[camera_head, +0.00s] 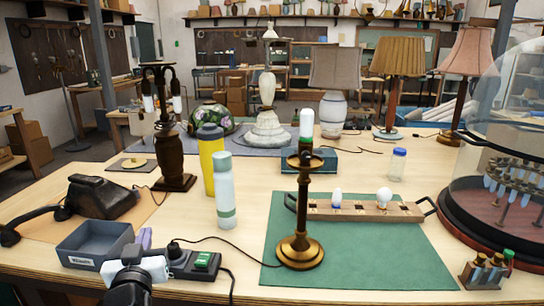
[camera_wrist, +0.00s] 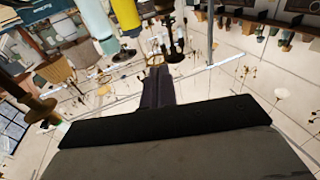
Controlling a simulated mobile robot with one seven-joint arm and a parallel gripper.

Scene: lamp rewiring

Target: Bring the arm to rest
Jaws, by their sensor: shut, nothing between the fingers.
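My gripper (camera_wrist: 156,72) shows in the wrist view as dark fingers close together, shut and empty. In the head view a black and white part of my arm (camera_head: 130,288) shows low at the left, by the table's front edge, beside the grey bin and the power strip. The brass lamp (camera_head: 303,200) stands upright on the green mat (camera_head: 400,262), with a white bulb (camera_head: 306,122) at its top. It is apart from my arm. Part of a brass lamp also shows at the left of the wrist view (camera_wrist: 38,106).
A grey bin (camera_head: 92,246), a power strip with a green switch (camera_head: 197,262), a pale bottle (camera_head: 225,192) and a yellow bottle (camera_head: 208,160) are near my arm. A wooden bulb tray (camera_head: 362,212) lies behind the lamp. A glass dome (camera_head: 505,140) stands at right.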

